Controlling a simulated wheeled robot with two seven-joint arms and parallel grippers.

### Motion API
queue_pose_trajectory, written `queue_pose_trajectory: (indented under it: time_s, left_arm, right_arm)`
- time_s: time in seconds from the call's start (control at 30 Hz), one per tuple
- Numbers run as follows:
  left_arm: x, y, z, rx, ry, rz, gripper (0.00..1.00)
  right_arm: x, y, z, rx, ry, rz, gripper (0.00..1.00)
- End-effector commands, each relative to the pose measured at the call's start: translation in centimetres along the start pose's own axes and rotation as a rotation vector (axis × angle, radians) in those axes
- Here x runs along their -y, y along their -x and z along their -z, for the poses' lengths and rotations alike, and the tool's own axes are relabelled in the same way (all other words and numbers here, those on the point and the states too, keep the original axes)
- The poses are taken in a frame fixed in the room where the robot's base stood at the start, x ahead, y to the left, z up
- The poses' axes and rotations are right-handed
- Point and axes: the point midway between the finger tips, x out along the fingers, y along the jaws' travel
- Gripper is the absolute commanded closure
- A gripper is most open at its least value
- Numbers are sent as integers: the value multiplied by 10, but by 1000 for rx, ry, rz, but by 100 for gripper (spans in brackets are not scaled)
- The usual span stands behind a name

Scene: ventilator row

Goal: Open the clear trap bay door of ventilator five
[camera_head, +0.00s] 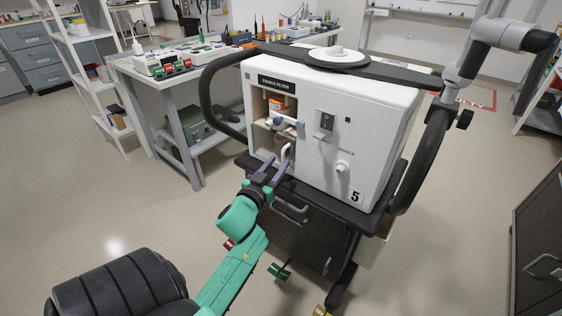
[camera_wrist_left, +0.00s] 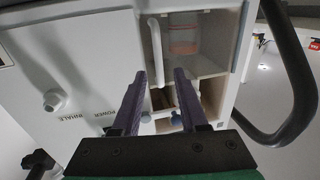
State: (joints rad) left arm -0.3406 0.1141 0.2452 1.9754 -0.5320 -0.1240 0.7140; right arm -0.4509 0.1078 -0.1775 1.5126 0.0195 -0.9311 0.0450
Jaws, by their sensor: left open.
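Ventilator five (camera_head: 372,150) is a white box marked 5, standing on a dark cart. The bay is at the left of its front face, with an orange-topped container inside (camera_head: 278,103). The clear door pane is hard to make out but appears shut across the bay. Its white bar handle (camera_head: 285,153) shows low on the bay; the left wrist view shows it too (camera_wrist_left: 157,52). My left gripper (camera_head: 276,165) is open in front of the handle. In the left wrist view its fingertips (camera_wrist_left: 160,74) lie either side of the handle's end; contact is unclear. My right gripper is not in view.
A black curved rail (camera_head: 212,90) loops out left of the ventilator. Cart drawers (camera_head: 300,235) are below. A workbench (camera_head: 170,75) is behind left. The floor at left is clear.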

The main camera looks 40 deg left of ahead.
Motion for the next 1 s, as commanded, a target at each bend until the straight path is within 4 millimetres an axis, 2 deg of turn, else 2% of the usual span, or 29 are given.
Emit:
queue_pose_trajectory:
  time_s: [0.03,0.13,0.4,0.43,0.53,1.0]
  left_arm:
    - [-1,-10,-1,-1,-1,-2,57]
    - [-1,-21,0,-1,1,-2,57]
    - [-1,-25,-1,2,1,-1,57]
    - [-1,-25,-1,2,1,-1,61]
    - [-1,-25,-1,2,1,-1,99]
    - [-1,-25,-1,2,2,-2,100]
  right_arm:
    - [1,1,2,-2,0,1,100]
    - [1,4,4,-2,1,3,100]
    - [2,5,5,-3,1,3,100]
    - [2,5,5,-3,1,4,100]
    - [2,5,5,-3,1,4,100]
    - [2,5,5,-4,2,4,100]
